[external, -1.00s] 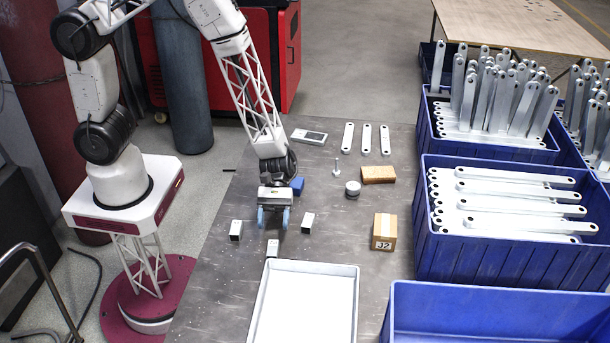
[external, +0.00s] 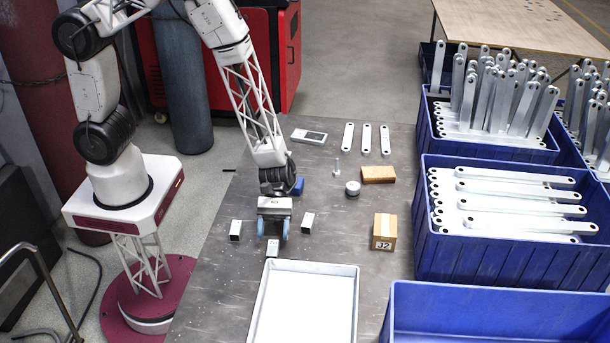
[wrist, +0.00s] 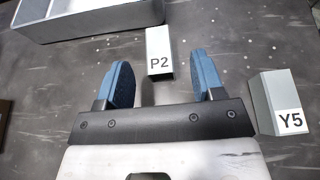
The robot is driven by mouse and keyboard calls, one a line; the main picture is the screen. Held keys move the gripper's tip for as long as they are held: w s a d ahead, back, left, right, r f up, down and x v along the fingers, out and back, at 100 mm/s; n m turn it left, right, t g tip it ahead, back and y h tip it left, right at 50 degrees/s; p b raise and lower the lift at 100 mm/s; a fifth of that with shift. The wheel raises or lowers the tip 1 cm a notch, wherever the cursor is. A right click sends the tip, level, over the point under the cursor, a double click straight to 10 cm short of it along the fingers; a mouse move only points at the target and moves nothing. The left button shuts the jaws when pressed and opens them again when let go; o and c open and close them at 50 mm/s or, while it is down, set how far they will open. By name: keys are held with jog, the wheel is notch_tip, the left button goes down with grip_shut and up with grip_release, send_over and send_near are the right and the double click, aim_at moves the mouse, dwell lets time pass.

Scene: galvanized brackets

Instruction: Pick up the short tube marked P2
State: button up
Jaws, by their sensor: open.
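The short tube marked P2 (wrist: 159,62) is a pale grey square tube in the wrist view, its label facing my gripper (wrist: 161,75). It lies between and just beyond the two blue fingertips, with a gap on each side. In the external view, the middle tube (external: 272,246), which appears to be P2, is just below my gripper (external: 273,229) in the picture, close to the tray's upper edge. My gripper is open and empty. How high the fingertips are above the table is hard to tell.
Tube Y5 (wrist: 280,105) is right of the fingers; it appears to be the left tube (external: 235,230) outside. Another short tube (external: 308,222) is to the right. A white tray (external: 357,285) lies in front. A cardboard box marked J2 (external: 385,228) and blue crates (external: 480,262) stand right.

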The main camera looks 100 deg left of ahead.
aim_at(272, 250)
jog(key=shift+d, duration=0.1)
jog(key=shift+x, duration=2.55)
jog(key=shift+w, duration=0.1)
jog(key=shift+c, duration=0.4)
jog(key=c, duration=0.9)
jog(key=shift+r, duration=0.1)
jog(key=shift+c, duration=0.2)
jog(key=shift+r, duration=1.75)
jog(key=s+a, duration=0.1)
jog(key=s, duration=0.4)
jog(key=s+a+r, duration=0.1)
jog(key=s+a, duration=0.1)
jog(key=s, duration=0.3)
jog(key=s+a, duration=0.2)
jog(key=s, duration=0.3)
jog(key=shift+a+r, duration=0.15)
